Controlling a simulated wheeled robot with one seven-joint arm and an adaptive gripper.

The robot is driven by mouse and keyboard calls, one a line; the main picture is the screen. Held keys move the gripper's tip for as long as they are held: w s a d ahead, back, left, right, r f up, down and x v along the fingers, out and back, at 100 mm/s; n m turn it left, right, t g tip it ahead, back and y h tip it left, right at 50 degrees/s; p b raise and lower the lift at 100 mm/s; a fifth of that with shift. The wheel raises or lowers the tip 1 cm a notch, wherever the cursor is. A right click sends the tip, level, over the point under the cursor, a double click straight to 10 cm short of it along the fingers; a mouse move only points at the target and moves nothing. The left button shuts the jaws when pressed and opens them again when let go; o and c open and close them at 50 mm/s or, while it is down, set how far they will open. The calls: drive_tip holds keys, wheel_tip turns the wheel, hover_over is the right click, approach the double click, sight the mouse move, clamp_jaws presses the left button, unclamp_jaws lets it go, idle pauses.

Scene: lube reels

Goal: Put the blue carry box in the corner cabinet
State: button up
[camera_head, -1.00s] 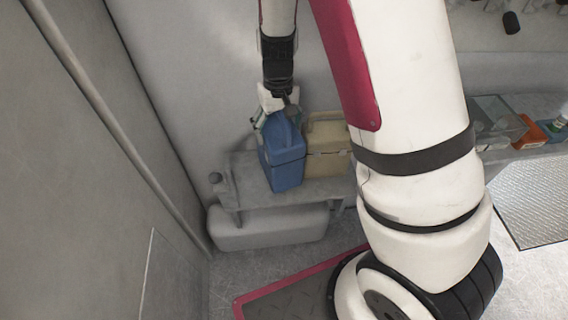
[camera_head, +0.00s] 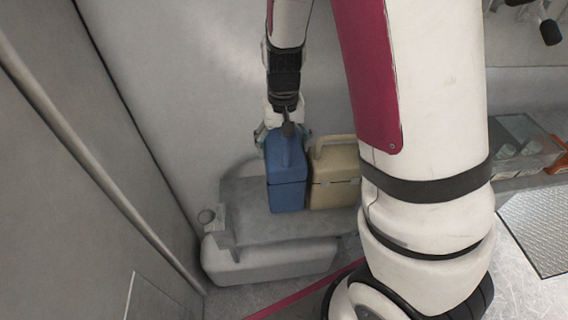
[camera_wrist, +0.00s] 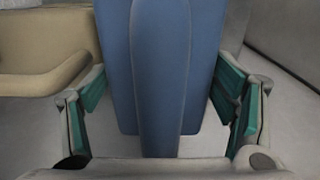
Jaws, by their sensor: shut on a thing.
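The blue carry box (camera_head: 287,185) stands upright at the grey bench in the head view. I cannot tell whether its base touches the bench top. My gripper (camera_head: 287,133) comes down from above and is shut on the box's top handle. In the wrist view, the blue box (camera_wrist: 205,50) fills the middle, with the green-padded fingers of my gripper (camera_wrist: 160,95) on both sides of it. I cannot make out a corner cabinet for certain in these views.
A beige box (camera_head: 333,185) stands close on the right of the blue box. The grey bench (camera_head: 260,228) has bare room at its left. A grey wall panel (camera_head: 70,170) with a pipe runs along the left. A clear bin (camera_head: 525,145) sits at the right.

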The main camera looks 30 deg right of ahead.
drive_tip(key=shift+f+b, duration=0.4)
drive_tip(key=shift+f, duration=1.95)
drive_tip(key=o, duration=1.6)
drive_tip(key=shift+o, duration=0.2)
